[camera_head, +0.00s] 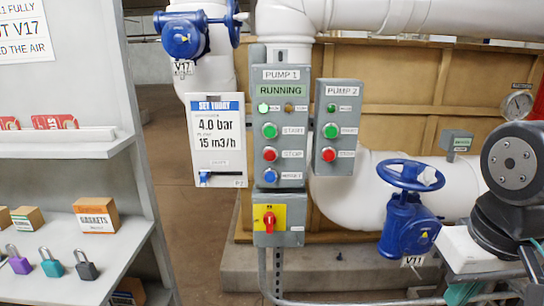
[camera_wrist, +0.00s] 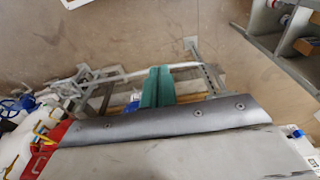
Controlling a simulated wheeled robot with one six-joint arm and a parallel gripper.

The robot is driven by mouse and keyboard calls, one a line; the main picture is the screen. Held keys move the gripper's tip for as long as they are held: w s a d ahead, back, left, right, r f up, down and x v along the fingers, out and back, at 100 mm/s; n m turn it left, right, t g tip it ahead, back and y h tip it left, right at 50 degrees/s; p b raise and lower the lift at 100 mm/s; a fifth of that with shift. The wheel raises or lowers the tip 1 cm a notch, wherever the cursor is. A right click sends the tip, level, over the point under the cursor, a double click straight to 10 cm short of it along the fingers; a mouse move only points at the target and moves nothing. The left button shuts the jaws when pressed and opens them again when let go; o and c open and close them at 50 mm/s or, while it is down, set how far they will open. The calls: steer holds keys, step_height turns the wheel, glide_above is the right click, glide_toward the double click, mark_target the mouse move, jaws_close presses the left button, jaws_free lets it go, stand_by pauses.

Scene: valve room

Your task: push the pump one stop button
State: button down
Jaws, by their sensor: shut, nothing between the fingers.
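The pump 1 panel (camera_head: 280,130) is a grey box at the middle of the head view, labelled PUMP 1 with a RUNNING display. Its red stop button (camera_head: 270,154) sits below the green start button (camera_head: 270,130) and above a blue button (camera_head: 270,176). Nothing covers the stop button. My gripper shows in the wrist view as two teal fingers (camera_wrist: 158,72) side by side, shut and empty. The wrist view looks down at the floor and does not show the panel face. My gripper is apart from the panel.
The pump 2 panel (camera_head: 339,127) stands close on the right with its own red stop button (camera_head: 329,154). A red switch on yellow (camera_head: 269,218) is below pump 1. A sign (camera_head: 217,138) hangs left. Blue valve V11 (camera_head: 408,215) and a shelf with padlocks (camera_head: 75,175) flank the panels.

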mark_target(272, 157)
steer(key=w+a+r+m+t, duration=0.1)
steer(key=w+a+m+t, duration=0.2)
steer(key=w, duration=0.7)
steer(key=w+a+r+m+t, duration=0.2)
steer(key=w+a+m, duration=0.25)
steer(key=w, duration=0.45)
steer(key=w+a+m+t+y, duration=0.1)
steer(key=w+a, duration=0.3)
steer(key=a, duration=0.4)
steer(key=w+a+m+t+y, duration=0.1)
steer(key=w+a+m+y, duration=0.1)
steer(key=w+a, duration=0.3)
steer(key=a, duration=0.4)
steer(key=shift+a+r+t+y, duration=0.15)
steer(key=shift+r+t+y, duration=0.15)
steer(key=shift+r+y, duration=0.1)
steer(key=shift+w+m, duration=0.2)
steer(key=shift+m, duration=0.05)
steer(key=shift+w+d, duration=0.2)
steer(key=shift+w, duration=4.1)
steer(key=shift+w, duration=0.1)
steer(key=shift+w, duration=0.35)
